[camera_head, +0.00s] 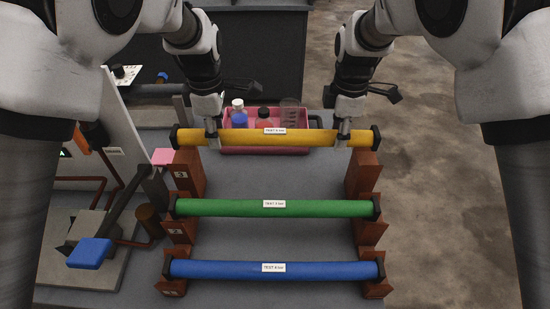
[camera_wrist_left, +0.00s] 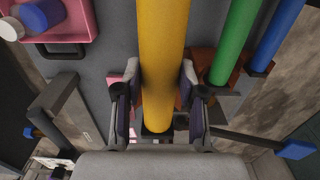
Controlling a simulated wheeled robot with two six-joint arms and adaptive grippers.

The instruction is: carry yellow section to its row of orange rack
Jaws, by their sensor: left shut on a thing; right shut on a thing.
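The yellow section (camera_head: 240,137) is a long tube with black end caps and a white label, lying level across the far end of the orange rack (camera_head: 190,172). My left gripper (camera_head: 212,140) is shut on it near its left end, and my right gripper (camera_head: 343,138) is shut on it near its right end. In the left wrist view the yellow section (camera_wrist_left: 163,50) runs between the two fingers (camera_wrist_left: 158,100). Its ends are over the rack's far row; I cannot tell whether it touches the rack. A green section (camera_head: 230,208) and a blue section (camera_head: 225,269) lie in the nearer rows.
A pink tray (camera_head: 229,151) with bottles and a beaker stands just behind the yellow section. A bench device with a blue handle (camera_head: 90,252) is left of the rack. The floor (camera_head: 450,200) lies beyond the table's right edge.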

